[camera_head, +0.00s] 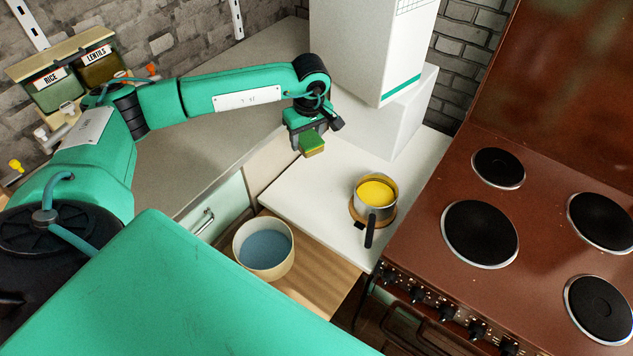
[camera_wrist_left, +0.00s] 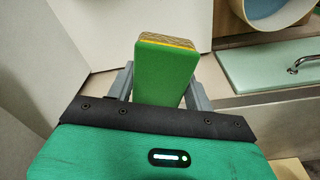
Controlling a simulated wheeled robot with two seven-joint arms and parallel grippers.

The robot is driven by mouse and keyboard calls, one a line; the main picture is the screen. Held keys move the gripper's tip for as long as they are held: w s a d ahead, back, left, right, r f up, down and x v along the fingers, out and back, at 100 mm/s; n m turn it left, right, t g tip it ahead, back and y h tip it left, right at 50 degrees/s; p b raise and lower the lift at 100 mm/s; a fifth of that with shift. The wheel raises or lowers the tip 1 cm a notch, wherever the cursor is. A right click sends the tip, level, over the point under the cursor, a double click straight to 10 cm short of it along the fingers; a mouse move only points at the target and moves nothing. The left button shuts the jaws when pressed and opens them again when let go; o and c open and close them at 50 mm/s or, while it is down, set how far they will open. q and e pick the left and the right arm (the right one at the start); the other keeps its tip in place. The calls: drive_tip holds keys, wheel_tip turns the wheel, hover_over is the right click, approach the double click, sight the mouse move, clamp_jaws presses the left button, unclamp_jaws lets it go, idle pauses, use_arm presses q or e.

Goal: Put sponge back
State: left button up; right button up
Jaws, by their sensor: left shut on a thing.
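A sponge (camera_head: 312,146), green on one broad face with a thin yellow layer, is held in my left gripper (camera_head: 307,132). In the left wrist view the sponge (camera_wrist_left: 166,72) sits between the two grey fingers, its far end showing a brownish, patterned surface. The left gripper (camera_wrist_left: 166,88) is shut on it. In the head view the sponge is over the white worktop (camera_head: 310,185), near the wall side; I cannot tell the exact gap beneath it. My right gripper is not in view.
A pot with yellow contents (camera_head: 376,192) stands on a round wooden trivet, handle toward the front. A bowl with bluish contents (camera_head: 264,248) is on a wooden board (camera_head: 318,285). A tall white box (camera_head: 372,50) is behind the gripper. A brown stove (camera_head: 540,190) is at right.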

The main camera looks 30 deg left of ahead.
use_arm(q)
drive_tip(key=p, duration=0.2)
hover_over(307, 189)
wheel_tip(307, 189, down, 7)
wheel_tip(307, 189, down, 8)
drive_tip(key=shift+d+r+p, duration=0.15)
drive_tip(key=shift+r+p, duration=0.05)
drive_tip(key=shift+p, duration=0.45)
wheel_tip(307, 189, down, 3)
drive_tip(key=shift+s+p, duration=0.1)
drive_tip(key=shift+p, duration=0.3)
drive_tip(key=shift+f, duration=0.5)
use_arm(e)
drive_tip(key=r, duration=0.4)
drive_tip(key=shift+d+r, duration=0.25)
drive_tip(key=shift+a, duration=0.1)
use_arm(q)
drive_tip(key=shift+f, duration=0.1)
drive_tip(key=o, duration=0.8)
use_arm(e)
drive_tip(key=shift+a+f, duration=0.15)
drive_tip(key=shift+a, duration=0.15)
